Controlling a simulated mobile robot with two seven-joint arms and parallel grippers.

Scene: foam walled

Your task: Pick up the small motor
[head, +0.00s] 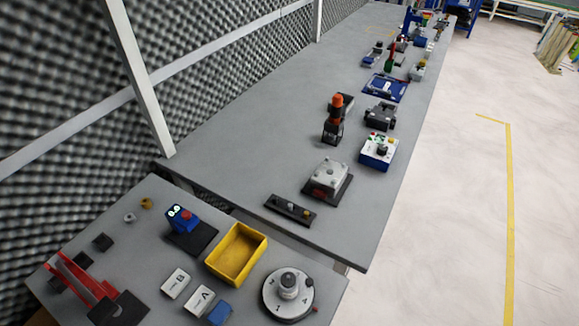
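I cannot tell for certain which thing is the small motor. A dark grey block-like device (380,116) on the long table could be one. A silver-grey housing on a black base (328,179) near that table's front end is another possible match. On the near table, a blue unit (182,219) with a red part sits on a black plate. Neither of my grippers shows in the head view, and nothing is seen being held.
The near table holds a yellow bin (237,254), a round grey dial (288,294), label blocks A (199,300) and B (176,283), and a red frame (80,280). A long grey table (250,140) runs away, its left half clear. Foam wall stands left; floor is open right.

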